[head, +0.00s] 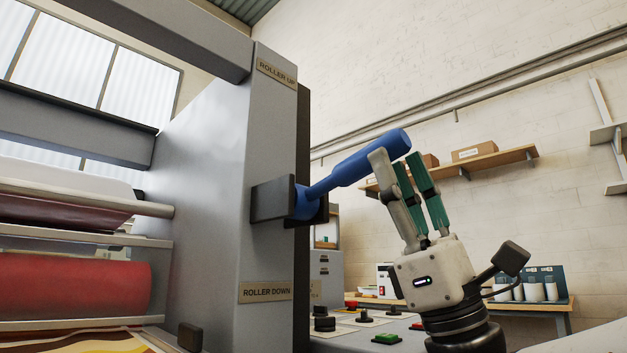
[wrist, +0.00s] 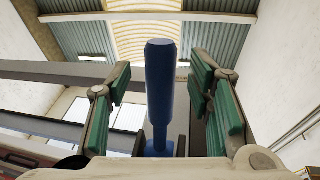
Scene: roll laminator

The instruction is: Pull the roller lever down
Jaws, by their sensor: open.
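The roller lever (head: 345,172) is a blue handle on a dark bracket (head: 271,200) on the side of the laminator's grey end panel (head: 215,170). It tilts up and to the right, between the "ROLLER UP" label (head: 277,73) and the "ROLLER DOWN" label (head: 266,291). My gripper (head: 397,165) is open just below and beside the handle's outer end. In the wrist view, the blue handle (wrist: 160,85) stands between the two green-padded fingers, with a gap on each side. Whether any finger touches it cannot be told.
The laminator's red roller (head: 75,284) is at the left. A control panel with a green button (head: 387,338) and dark knobs lies below the lever. A wall shelf with boxes (head: 474,151) and a bench with white containers (head: 533,291) stand behind. The space right of the lever looks open.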

